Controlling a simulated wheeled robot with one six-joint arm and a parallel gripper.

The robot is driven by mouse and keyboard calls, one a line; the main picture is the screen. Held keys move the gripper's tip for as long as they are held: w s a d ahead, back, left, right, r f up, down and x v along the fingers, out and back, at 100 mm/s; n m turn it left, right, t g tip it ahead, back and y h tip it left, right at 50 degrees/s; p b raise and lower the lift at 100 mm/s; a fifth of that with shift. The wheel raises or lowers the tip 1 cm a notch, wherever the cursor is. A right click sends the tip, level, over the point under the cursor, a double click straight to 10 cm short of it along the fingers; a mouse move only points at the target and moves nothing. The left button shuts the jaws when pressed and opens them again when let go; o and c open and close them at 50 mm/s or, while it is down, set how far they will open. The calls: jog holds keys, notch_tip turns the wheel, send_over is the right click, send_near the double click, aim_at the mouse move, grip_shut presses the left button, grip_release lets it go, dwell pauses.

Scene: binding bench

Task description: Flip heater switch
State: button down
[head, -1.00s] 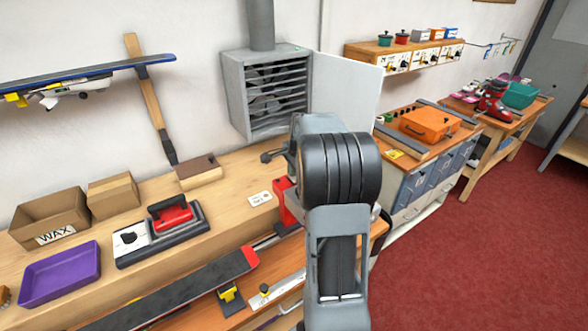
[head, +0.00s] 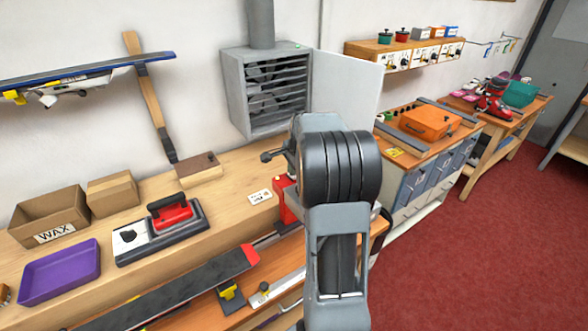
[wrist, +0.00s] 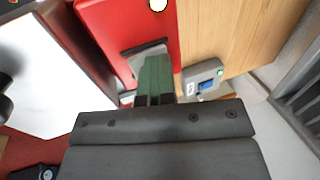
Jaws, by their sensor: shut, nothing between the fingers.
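The heater (head: 262,90) is a grey louvred box on the wall, with a duct above and a small green spot on its top right. In the wrist view, a small grey box with a blue rocker switch (wrist: 207,84) and a green spot sits right of my gripper (wrist: 153,62). The heater's slats (wrist: 300,92) appear at the right edge. In the head view my arm hides the gripper.
A white panel (head: 345,85) stands right of the heater. Red floor is open at right.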

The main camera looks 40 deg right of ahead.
jog(key=shift+s+a+f, duration=0.1)
jog(key=shift+s+f, duration=0.15)
jog(key=shift+f, duration=0.1)
jog(key=shift+s, duration=0.45)
jog(key=shift+r, duration=0.1)
jog(key=shift+s+r, duration=0.1)
jog(key=shift+r, duration=0.25)
jog(key=s+v, duration=0.1)
jog(key=v, duration=1.2)
jog(key=shift+s, duration=0.3)
